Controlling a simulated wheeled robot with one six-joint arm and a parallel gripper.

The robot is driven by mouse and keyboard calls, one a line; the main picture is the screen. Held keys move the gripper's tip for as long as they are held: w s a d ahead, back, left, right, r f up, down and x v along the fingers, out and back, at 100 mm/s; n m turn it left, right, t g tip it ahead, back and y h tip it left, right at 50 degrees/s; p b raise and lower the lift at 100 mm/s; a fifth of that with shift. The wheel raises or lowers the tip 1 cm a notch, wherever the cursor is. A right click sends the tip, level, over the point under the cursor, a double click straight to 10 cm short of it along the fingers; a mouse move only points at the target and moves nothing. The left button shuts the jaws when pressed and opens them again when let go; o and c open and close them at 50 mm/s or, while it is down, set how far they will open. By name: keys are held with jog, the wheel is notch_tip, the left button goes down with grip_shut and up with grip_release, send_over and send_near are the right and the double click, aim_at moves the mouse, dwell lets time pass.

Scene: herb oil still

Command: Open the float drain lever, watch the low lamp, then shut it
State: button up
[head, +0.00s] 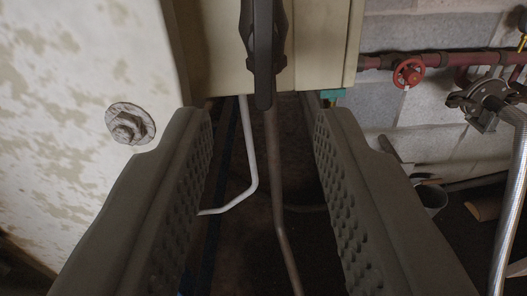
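My gripper (264,122) is open, with its two ridged grey fingers spread wide and nothing held between them. A dark upright lever (263,55) hangs in front of a beige box (322,45) at the top middle. Its rounded lower end lies between the fingertips in the picture, with a gap on both sides. How far it is from the fingertips in depth I cannot tell. Its upper end is cut off by the frame, and no label shows that it is the float drain lever. No lamp is in view.
A pale stained panel (75,100) with a large bolt (130,124) stands close on the left. A white pipe (249,155) and a brownish pipe (277,185) run down below the box. On the right are a red valve wheel (408,73) and a braided hose (511,205).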

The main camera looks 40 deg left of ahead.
jog(key=v, duration=0.6)
jog(key=shift+s, duration=0.25)
jog(key=shift+d, duration=0.15)
dwell(2.0)
send_near(264, 31)
jog(key=x, duration=0.9)
jog(key=shift+w, duration=0.25)
dwell(0.4)
grip_shut()
